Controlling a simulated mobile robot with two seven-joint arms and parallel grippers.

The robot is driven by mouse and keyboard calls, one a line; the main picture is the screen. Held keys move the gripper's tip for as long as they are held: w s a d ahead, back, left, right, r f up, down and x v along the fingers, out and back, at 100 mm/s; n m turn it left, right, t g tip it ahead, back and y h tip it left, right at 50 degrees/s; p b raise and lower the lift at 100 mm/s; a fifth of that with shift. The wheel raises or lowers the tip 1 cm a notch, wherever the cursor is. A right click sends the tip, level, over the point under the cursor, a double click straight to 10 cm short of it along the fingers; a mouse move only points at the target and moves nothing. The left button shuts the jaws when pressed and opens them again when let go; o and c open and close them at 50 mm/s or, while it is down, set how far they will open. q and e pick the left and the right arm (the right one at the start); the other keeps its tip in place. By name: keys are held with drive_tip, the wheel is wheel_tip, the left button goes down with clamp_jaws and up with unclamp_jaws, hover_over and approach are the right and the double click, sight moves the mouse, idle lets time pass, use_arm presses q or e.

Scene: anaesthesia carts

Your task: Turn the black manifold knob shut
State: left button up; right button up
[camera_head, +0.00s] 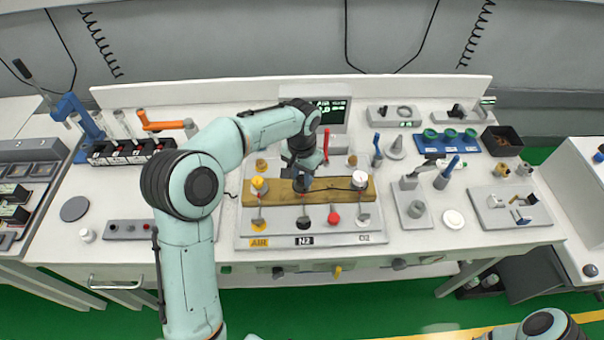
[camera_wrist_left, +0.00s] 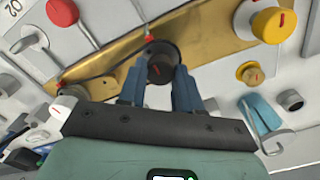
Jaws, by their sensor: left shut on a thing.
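The black manifold knob (camera_wrist_left: 161,66) is round, with a red mark on its face. It sits at the middle of the brass manifold bar (camera_wrist_left: 205,42), which also shows in the head view (camera_head: 330,189). My left gripper (camera_head: 303,184) reaches down onto the middle of the bar. In the left wrist view its blue fingers (camera_wrist_left: 160,86) stand on either side of the knob and are shut on it. In the head view the gripper mostly hides the knob. My right gripper is not in view.
A screen (camera_head: 331,112) stands behind.

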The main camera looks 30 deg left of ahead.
sight(302, 178)
use_arm(q)
drive_tip(key=o, duration=1)
drive_tip(key=shift+o, duration=0.2)
wheel_tip(302, 178, up, 13)
drive_tip(key=p, duration=0.2)
drive_tip(key=shift+r, duration=0.2)
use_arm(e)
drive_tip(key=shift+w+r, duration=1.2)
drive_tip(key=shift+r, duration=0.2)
